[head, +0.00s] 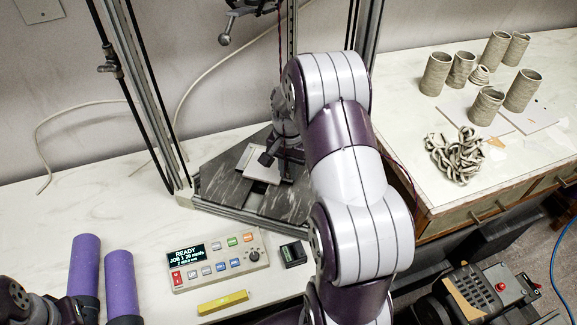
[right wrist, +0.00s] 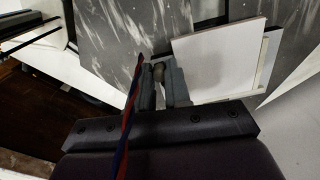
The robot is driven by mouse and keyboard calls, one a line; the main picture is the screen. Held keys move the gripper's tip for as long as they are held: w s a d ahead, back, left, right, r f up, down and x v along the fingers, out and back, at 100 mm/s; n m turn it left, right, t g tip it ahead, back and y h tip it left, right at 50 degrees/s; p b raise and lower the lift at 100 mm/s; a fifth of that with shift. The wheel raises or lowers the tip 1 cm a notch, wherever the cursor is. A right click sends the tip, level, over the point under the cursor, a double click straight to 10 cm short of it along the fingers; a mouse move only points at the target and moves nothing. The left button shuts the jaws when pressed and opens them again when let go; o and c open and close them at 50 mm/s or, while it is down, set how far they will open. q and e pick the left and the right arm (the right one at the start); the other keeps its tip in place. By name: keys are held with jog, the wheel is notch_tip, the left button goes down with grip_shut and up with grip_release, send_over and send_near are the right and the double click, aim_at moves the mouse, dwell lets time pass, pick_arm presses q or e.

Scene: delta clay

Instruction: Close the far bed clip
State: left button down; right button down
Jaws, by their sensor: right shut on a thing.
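My right gripper (head: 268,157) reaches down over the dark marbled bed (head: 226,182) of the delta printer. A white square plate (right wrist: 222,58) lies on the bed beside the fingers and partly shows in the head view (head: 258,172). My left gripper is not in view; only part of my left arm shows at lower left.
Black rods and a metal column (head: 142,90) rise left of the bed. A control box (head: 219,262), a yellow bar (head: 222,302) and two purple cylinders (head: 121,282) lie in front. Clay cups (head: 435,75) and clay coils (head: 455,155) stand on the right table. A red-blue cable (right wrist: 131,105) crosses near the fingers.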

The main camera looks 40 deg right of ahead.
jog(key=n+p, duration=0.2)
jog(key=n, duration=0.1)
jog(key=shift+s+d+r+n+p, duration=0.2)
jog(key=shift+d+n+p, duration=0.1)
jog(key=shift+d+p, duration=0.05)
jog(key=shift+s+d+f+n+p, duration=0.15)
jog(key=shift+n+p, duration=0.25)
jog(key=shift+n, duration=0.35)
jog(key=shift+w+d+r+n+p, duration=0.15)
jog(key=shift+n+p, duration=0.2)
jog(key=shift+n, duration=0.4)
jog(key=shift+s+f, duration=0.1)
jog(key=shift+f, duration=0.05)
jog(key=c, duration=1.1)
grip_release()
notch_tip(320, 180, up, 13)
jog(key=shift+f, duration=0.15)
